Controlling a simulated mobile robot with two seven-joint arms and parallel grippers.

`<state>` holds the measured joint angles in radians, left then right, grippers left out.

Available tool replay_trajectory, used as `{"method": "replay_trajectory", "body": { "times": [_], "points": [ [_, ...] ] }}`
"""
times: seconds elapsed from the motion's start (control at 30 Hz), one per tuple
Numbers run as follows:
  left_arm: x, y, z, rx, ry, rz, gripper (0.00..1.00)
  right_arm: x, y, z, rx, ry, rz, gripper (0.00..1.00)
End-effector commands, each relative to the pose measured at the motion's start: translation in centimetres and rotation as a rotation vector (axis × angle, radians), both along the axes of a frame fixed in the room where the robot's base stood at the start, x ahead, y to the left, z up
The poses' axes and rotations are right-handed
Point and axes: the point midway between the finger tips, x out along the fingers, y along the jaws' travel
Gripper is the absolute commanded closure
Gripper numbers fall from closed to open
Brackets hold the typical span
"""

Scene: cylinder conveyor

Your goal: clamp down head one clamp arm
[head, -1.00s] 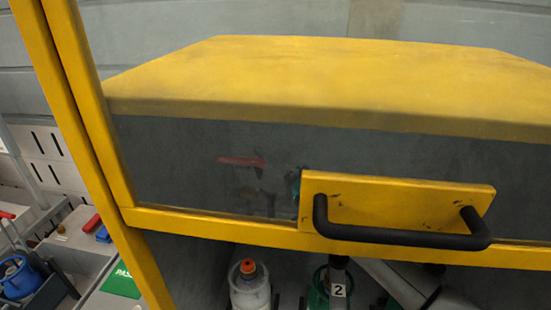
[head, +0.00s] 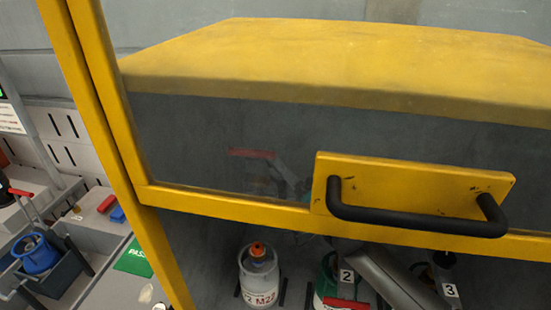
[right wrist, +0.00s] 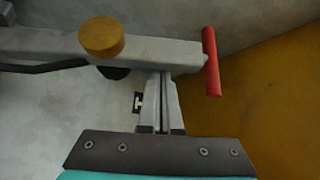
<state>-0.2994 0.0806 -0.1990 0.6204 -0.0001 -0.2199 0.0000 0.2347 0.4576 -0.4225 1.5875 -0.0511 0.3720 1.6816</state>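The clamp arm of head one is a grey bar with a red crossbar at its end (right wrist: 211,62) and a round yellow knob (right wrist: 102,38). It lies across the upper part of the right wrist view. Its red crossbar also shows dimly through the window in the head view (head: 252,153). My right gripper (right wrist: 161,78) has its narrow fingers together, tips at the bar's near edge; I cannot tell whether they touch. A white cylinder with an orange cap (head: 260,282) stands below the clamp. My left gripper is not in view.
A yellow-framed window with a black handle (head: 415,218) hangs in front. Cylinder places labelled 2 (head: 346,276) and 3 (head: 451,291) are to the right. A yellow frame post (head: 125,170) stands left. A bench with a blue cylinder (head: 38,255) is at far left.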

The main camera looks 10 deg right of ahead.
Motion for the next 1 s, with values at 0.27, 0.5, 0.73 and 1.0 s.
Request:
{"method": "replay_trajectory", "body": {
  "times": [0.27,0.5,0.73,1.0],
  "points": [
    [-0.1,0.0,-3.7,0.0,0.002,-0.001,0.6,-3.0,1.3,-3.2,-0.062,-0.147,0.0,1.0],
    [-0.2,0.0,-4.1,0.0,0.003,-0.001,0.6,-5.2,2.2,-5.0,-0.075,-0.174,0.0,1.0],
    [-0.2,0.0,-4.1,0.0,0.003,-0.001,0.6,-5.3,2.3,-5.0,-0.073,-0.175,-0.001,1.0],
    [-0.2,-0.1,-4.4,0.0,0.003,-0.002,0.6,-5.7,1.9,-5.4,-0.074,-0.174,-0.001,1.0]
  ]
}}
